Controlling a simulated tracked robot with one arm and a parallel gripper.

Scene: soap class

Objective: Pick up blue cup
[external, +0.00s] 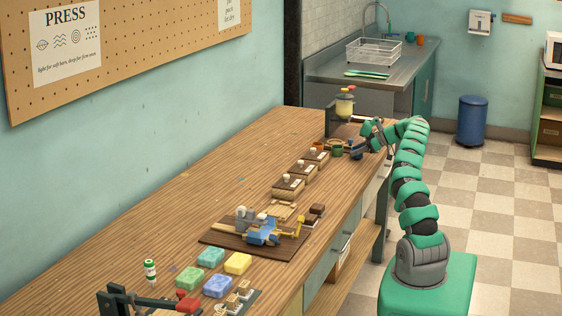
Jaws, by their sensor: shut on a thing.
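My gripper (356,153) is at the far end of the wooden workbench, small in the external view. It is shut on a small dark blue thing (352,144), which looks like the blue cup. My gripper partly hides it, and I cannot tell whether it touches the bench. A small dark green cup (337,150) stands just left of my gripper.
A dispenser with a yellowish container (344,104) stands behind my gripper. Small wooden boxes (288,187) line the bench (190,190). Nearer are a dark board (222,241) with blocks and several coloured soap bars (237,263). The bench's wall side is mostly clear.

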